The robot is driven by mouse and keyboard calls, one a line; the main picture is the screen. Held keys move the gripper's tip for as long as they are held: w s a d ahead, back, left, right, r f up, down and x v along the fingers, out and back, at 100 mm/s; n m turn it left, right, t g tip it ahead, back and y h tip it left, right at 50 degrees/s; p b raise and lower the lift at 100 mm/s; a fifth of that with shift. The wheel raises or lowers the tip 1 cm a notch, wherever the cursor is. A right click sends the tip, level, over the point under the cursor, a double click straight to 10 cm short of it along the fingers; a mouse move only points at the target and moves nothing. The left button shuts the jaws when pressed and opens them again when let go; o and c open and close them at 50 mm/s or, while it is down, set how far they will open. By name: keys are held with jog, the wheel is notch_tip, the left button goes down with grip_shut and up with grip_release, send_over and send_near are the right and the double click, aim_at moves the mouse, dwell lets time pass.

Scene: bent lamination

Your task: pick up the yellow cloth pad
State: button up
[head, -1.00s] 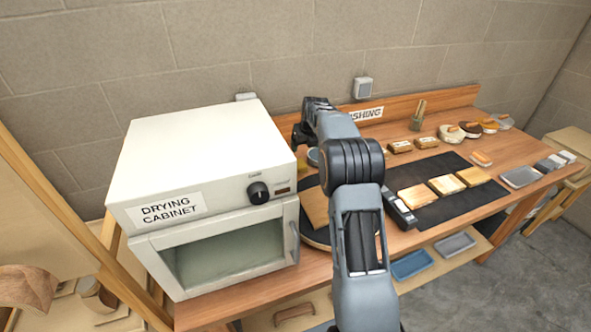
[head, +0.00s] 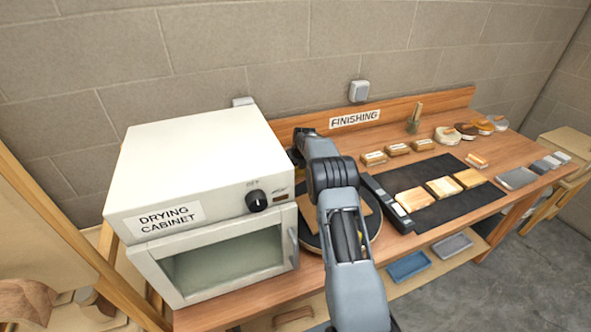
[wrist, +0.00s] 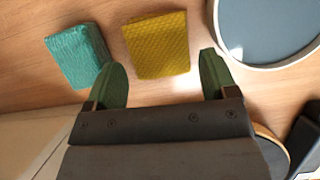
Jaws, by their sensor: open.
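The yellow cloth pad (wrist: 157,46) lies flat on the wooden bench in the wrist view, a textured rectangular block. My gripper (wrist: 158,75) is open and empty, with its two green fingers apart. I cannot tell how high the fingers are above the bench. In the head view my arm and the drying cabinet hide the pad, and the fingertips do not show there.
A teal pad (wrist: 77,53) lies left of the yellow one, close to the left finger. A round grey-blue dish (wrist: 265,28) with a pale rim stands to the right. The white drying cabinet (head: 200,180) stands left of my arm. A black mat (head: 440,212) lies farther right.

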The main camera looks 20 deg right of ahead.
jog(key=shift+p+x, duration=0.35)
jog(key=shift+x, duration=1.3)
jog(key=c, duration=0.7)
jog(key=shift+r, duration=0.1)
jog(key=shift+w+r, duration=0.1)
jog(key=shift+r, duration=0.4)
jog(key=s+d+r+b, duration=0.1)
jog(key=s+d+r, duration=0.1)
jog(key=s+r, duration=0.2)
jog(key=s+d+r+b, duration=0.2)
jog(key=s+r, duration=0.2)
jog(key=s+d+r+b, duration=0.2)
jog(key=s+r, duration=0.1)
jog(key=s, duration=0.1)
jog(key=shift+s+d+r, duration=0.1)
jog(key=shift+s+r, duration=0.25)
jog(key=shift+r, duration=0.05)
